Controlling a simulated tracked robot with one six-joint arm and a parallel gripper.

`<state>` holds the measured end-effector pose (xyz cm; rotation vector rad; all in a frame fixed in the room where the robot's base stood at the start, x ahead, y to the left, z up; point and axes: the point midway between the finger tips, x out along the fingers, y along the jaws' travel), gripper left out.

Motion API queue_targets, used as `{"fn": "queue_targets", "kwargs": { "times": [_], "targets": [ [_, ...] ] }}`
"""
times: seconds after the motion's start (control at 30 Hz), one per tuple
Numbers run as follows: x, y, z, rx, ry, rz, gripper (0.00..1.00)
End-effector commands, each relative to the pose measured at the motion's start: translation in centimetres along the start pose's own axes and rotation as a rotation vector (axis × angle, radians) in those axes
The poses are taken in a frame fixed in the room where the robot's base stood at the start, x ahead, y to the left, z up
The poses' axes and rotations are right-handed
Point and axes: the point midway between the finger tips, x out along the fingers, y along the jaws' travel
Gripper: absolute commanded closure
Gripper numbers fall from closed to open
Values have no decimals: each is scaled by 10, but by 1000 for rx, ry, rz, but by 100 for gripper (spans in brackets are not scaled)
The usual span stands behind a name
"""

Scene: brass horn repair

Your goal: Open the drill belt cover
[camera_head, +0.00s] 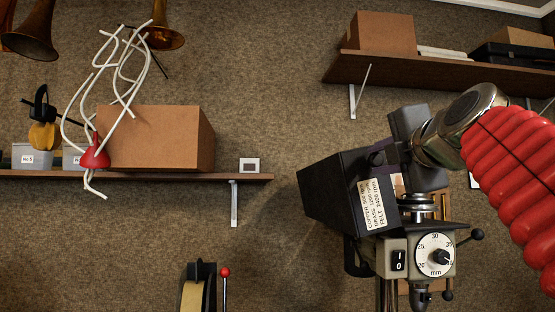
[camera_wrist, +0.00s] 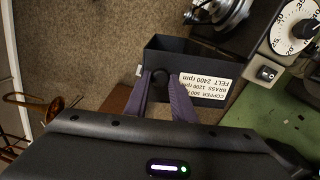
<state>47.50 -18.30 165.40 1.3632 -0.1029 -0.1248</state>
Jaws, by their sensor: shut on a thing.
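The black drill belt cover (camera_head: 335,190) stands tilted at the top of the drill (camera_head: 395,262), swung aside from the drill head, with a speed label on its face. It also shows in the wrist view (camera_wrist: 190,60), where a metal pulley (camera_wrist: 222,14) lies exposed beyond it. My gripper (camera_head: 386,158) is at the cover's upper right side in the head view. The fingertips' contact is partly hidden in the head view.
The drill's dial (camera_head: 435,254) and switch (camera_head: 398,261) sit below my gripper. A wall shelf (camera_head: 440,72) with boxes is above right. A left shelf (camera_head: 150,176) holds a cardboard box (camera_head: 155,138). The wall between the left shelf and the cover is bare.

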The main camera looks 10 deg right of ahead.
Motion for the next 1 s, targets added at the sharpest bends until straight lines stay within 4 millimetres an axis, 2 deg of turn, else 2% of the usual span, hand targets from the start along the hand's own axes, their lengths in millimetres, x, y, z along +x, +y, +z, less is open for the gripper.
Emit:
{"fn": "queue_targets", "kwargs": {
  "times": [0.33,0.37,0.6,1.0],
  "targets": [
    [1,-1,1,-2,-2,-1,100],
    [1,-1,1,-2,-2,-1,76],
    [1,-1,1,-2,-2,-1,59],
    [-2,0,-1,-2,-1,0,59]
  ]
}}
